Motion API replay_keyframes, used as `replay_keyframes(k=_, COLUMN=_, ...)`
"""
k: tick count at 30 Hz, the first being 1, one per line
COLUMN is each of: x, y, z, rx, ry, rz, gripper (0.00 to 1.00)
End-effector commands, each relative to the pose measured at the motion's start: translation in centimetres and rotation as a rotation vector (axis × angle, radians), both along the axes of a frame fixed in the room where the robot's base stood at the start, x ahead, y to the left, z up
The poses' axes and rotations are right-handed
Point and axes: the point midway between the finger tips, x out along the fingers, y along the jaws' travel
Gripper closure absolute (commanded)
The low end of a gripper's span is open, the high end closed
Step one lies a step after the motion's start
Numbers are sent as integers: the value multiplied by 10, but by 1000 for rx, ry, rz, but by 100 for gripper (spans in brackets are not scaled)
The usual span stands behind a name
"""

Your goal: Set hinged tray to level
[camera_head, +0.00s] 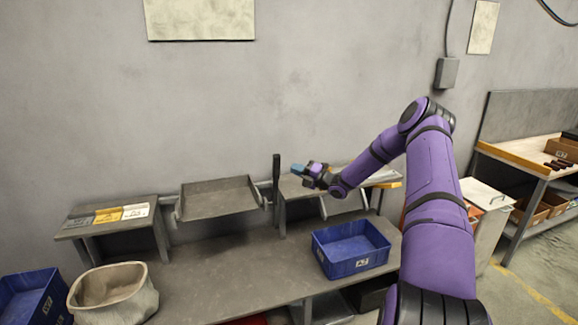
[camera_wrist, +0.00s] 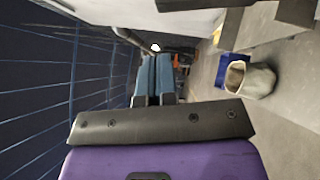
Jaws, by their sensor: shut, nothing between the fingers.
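The hinged tray (camera_head: 215,200) is a grey, shallow tray with raised sides, mounted between two stands above the workbench. Its floor shows to the camera and it looks tilted toward the front; the exact angle is hard to judge. A dark upright lever (camera_head: 276,172) stands at its right side. My gripper (camera_head: 296,168) is shut and empty, just right of the lever's upper part and apart from the tray. Its blue fingers lie side by side in the wrist view (camera_wrist: 154,58). Whether the gripper touches the lever cannot be told.
A blue bin (camera_head: 352,265) sits on the workbench (camera_head: 225,275) below my arm. A beige pot (camera_head: 112,295) and another blue bin (camera_head: 30,300) are at the lower left. A left stand (camera_head: 108,217) carries colored labels. A side table (camera_head: 535,155) is at right.

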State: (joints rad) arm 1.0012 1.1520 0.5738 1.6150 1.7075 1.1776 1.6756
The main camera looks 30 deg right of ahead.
Motion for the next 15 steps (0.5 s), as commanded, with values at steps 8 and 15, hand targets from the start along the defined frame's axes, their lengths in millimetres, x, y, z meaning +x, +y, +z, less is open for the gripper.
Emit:
replay_keyframes(k=8, x=-41, y=-24, z=-7, rx=-1, ry=2, rz=-1, gripper=100)
replay_keyframes(k=15, x=-55, y=-32, z=-10, rx=0, ry=1, rz=0, gripper=100)
